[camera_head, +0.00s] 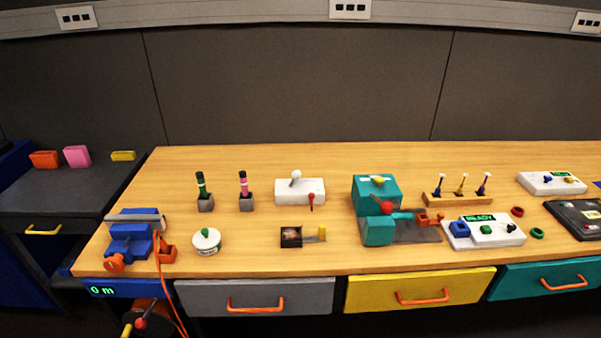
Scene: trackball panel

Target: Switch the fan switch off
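I cannot tell for sure which control is the fan switch, as no fan label is readable. A white box (290,197) at the middle of the bench carries a white lever (295,176) that stands up and a red lever (311,201) that hangs over its front. Neither gripper shows in the head view.
A teal machine (376,190) and a white box reading "READY" (486,233) stand right of the middle. A blue vise (129,239), a round white pot (206,241) and two upright handles (204,191) (244,190) stand left. The bench's back strip is clear.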

